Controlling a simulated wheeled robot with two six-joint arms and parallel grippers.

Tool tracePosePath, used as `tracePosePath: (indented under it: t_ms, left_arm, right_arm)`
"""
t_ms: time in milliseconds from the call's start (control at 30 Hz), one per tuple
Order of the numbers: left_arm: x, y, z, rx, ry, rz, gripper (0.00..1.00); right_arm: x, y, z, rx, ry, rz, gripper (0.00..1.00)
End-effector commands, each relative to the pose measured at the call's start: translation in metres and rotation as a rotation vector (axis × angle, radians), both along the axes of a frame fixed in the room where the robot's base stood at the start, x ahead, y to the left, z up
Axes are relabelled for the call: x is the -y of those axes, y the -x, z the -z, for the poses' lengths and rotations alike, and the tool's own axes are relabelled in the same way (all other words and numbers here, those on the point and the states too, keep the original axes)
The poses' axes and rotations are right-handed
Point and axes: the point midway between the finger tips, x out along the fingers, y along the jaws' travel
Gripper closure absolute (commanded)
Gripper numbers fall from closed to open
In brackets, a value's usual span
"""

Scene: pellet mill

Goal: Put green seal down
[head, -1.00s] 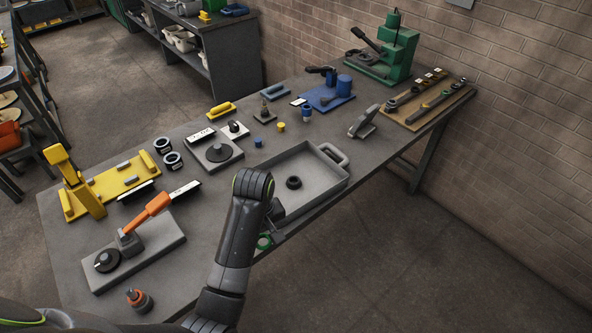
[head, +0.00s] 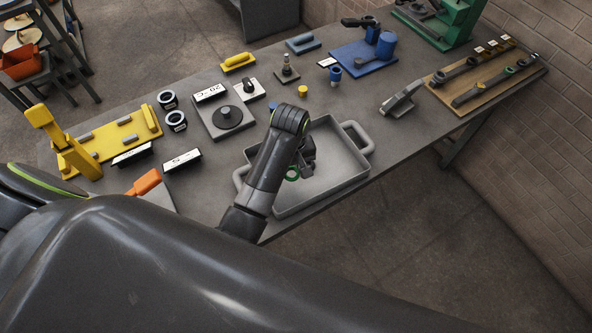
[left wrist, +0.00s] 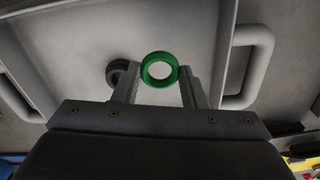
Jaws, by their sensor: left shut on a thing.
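The green seal (head: 292,173) is a small ring. My left gripper (head: 303,168) is shut on it and holds it over the grey tray (head: 345,178). In the left wrist view the green seal (left wrist: 159,70) sits between the two fingertips of my left gripper (left wrist: 160,76), with the tray floor (left wrist: 75,45) behind it. A black ring (left wrist: 118,72) lies in the tray, partly behind the left finger. In the head view my arm hides part of the tray. I cannot tell the exact height of the seal above the floor. My right gripper is not in view.
A grey plate with a black disc (head: 228,117) stands left of the tray. A yellow fixture (head: 115,142), a blue fixture (head: 365,58) and a wooden board with tools (head: 480,78) also stand on the bench. The tray has raised walls and handles (head: 358,135).

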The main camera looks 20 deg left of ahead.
Motion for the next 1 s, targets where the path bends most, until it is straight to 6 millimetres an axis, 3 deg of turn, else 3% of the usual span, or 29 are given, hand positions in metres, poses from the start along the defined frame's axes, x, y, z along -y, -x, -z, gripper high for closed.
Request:
tracePosePath:
  t_ms: [100,200,433,533,867,900,1000]
  left_arm:
    - [0.000,-0.001,0.009,0.001,-0.001,0.000,0.94]
    - [0.000,-0.001,0.018,-0.001,-0.001,0.000,0.94]
    - [0.000,0.000,0.047,-0.001,0.000,0.000,0.94]
    - [0.000,-0.001,0.052,0.001,0.001,-0.001,0.94]
    - [0.000,-0.001,0.055,0.001,0.000,0.000,0.94]
    - [0.000,-0.001,0.055,0.001,0.000,0.000,0.60]
    - [0.000,-0.001,0.055,0.001,0.000,0.000,0.47]
  right_arm:
    - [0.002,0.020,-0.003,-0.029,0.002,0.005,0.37]
    - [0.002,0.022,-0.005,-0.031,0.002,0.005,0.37]
    - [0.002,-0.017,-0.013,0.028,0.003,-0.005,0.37]
    - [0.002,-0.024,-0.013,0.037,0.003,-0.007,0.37]
    - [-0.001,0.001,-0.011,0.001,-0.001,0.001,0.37]
    - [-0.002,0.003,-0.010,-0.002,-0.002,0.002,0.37]
    - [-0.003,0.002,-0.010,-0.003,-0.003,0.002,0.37]
